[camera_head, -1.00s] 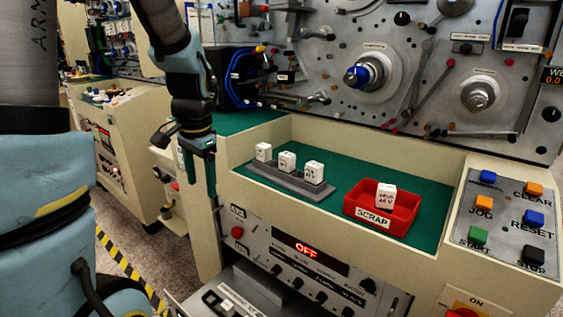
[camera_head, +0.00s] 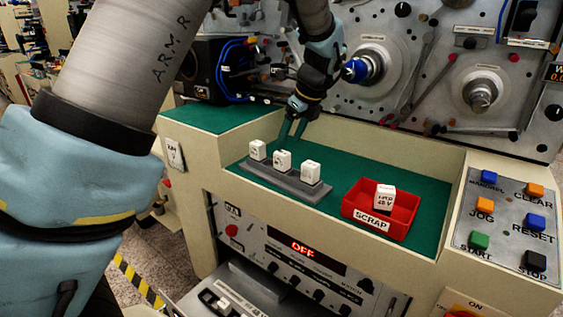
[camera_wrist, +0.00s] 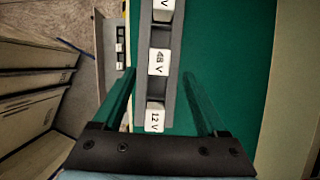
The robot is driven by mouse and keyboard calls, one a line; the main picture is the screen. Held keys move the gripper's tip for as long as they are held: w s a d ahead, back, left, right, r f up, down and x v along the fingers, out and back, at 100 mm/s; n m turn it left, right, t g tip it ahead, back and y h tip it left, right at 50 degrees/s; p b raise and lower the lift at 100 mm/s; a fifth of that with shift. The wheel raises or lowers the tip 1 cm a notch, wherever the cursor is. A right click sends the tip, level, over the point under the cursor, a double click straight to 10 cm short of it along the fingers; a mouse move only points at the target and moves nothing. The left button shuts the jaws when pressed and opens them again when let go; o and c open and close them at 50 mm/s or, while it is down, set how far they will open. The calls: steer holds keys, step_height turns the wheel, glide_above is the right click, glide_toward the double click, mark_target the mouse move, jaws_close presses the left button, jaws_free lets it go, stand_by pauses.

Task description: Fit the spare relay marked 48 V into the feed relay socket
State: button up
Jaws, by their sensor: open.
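Three white relays stand in a row in a grey rack (camera_head: 258,174) on the green bench top. In the wrist view the middle relay reads 48 V (camera_wrist: 160,62) and the nearest reads 12 V (camera_wrist: 155,117); the third (camera_wrist: 164,8) is cut off at the top. The 48 V relay is also the middle one in the head view (camera_head: 282,160). My gripper (camera_head: 291,130) is open and empty, fingers pointing down just behind the rack. In the wrist view its fingers (camera_wrist: 158,75) lie either side of the row. No socket is clearly labelled as the feed relay socket.
A red SCRAP bin (camera_head: 350,210) holds another white relay (camera_head: 384,198), its marking seemingly 48 V. A pulled-out drawer (camera_head: 205,302) below the OFF display (camera_head: 302,249) holds small parts. A button panel (camera_head: 505,222) stands right. Spindles and levers are behind my gripper.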

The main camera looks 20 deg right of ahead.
mark_target(283, 152)
steer(key=shift+p+x, duration=1.3)
steer(key=shift+x, duration=2)
steer(key=shift+a, duration=0.1)
jaws_close()
steer(key=shift+r, duration=0.1)
